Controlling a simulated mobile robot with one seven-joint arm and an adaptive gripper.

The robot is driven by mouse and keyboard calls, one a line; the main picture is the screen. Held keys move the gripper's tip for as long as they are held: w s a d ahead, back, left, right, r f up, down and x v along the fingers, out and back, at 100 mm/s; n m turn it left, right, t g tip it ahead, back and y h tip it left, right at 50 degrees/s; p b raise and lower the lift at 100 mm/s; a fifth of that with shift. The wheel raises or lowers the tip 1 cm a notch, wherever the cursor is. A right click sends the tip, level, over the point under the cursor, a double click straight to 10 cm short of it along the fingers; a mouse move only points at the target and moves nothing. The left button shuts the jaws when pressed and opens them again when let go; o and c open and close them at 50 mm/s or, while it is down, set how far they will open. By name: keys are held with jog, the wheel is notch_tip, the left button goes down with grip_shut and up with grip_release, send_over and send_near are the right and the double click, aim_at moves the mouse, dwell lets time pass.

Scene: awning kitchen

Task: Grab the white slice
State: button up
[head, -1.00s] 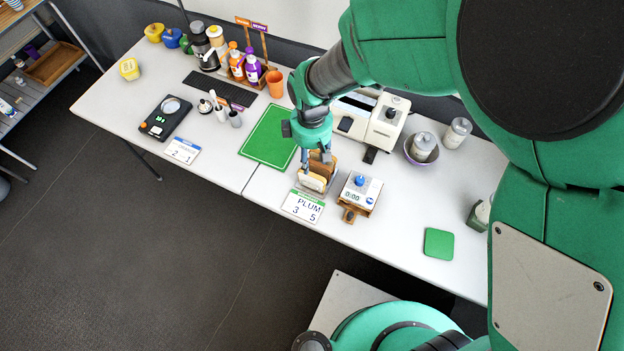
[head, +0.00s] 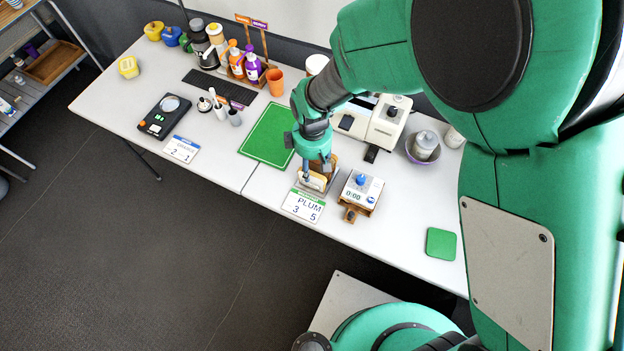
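The pale, whitish slice (head: 315,182) stands upright at the front of a small holder on the white table, behind the PLUM 3 5 card (head: 303,205). A browner slice (head: 331,163) shows behind it, partly covered by my gripper. My gripper (head: 308,172) points down at the holder from above. One dark finger comes down at the left end of the pale slice. The other finger is hidden, so I cannot tell how far apart the fingers are or whether they touch the slice.
A white timer (head: 362,190) reading 0:00 on a wooden stand is close to the right of the holder. A green mat (head: 269,136) lies to the left, and a cream machine (head: 388,122) stands behind. A small green square (head: 441,243) lies at the right front with clear table around it.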

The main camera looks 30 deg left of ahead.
aim_at(313, 172)
jog(key=shift+f+b, duration=0.45)
jog(key=shift+f, duration=1.45)
jog(key=c, duration=1)
